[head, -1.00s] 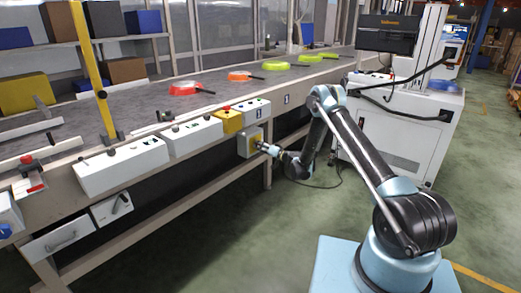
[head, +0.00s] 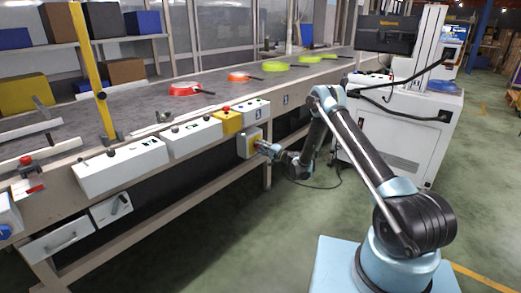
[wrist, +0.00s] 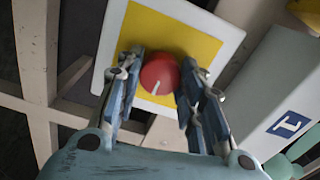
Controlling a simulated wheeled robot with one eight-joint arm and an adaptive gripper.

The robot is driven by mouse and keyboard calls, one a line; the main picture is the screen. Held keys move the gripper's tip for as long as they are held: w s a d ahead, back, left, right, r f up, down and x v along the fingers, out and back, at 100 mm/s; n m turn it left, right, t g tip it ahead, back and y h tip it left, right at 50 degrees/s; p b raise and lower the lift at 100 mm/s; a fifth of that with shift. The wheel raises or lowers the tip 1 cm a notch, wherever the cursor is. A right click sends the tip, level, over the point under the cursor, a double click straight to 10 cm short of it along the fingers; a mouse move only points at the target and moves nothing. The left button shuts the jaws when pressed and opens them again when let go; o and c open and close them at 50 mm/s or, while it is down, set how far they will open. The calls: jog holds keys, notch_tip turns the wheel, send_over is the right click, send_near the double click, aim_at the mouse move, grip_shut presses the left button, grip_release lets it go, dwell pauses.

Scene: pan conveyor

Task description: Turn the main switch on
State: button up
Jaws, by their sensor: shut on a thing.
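The main switch is a round red knob (wrist: 160,74) with a white line, set on a yellow plate (wrist: 197,42) with a white border. In the head view its grey box (head: 243,146) hangs on the front of the conveyor, below the control panels. My gripper (wrist: 161,80) has one finger on each side of the knob and is shut on it. In the head view my gripper (head: 264,147) is right at the face of the box, and the knob is hidden there.
A yellow box with a red button (head: 228,121) sits just above the switch, between white control panels (head: 196,138). Red and green pans (head: 238,76) lie on the conveyor belt (head: 140,103). A white machine cabinet (head: 403,130) stands behind my arm. The floor in front is clear.

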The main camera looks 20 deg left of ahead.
jog(key=shift+f, duration=0.1)
dwell(0.3)
jog(key=o, duration=1.1)
jog(key=shift+a, duration=0.1)
jog(key=shift+v, duration=3.8)
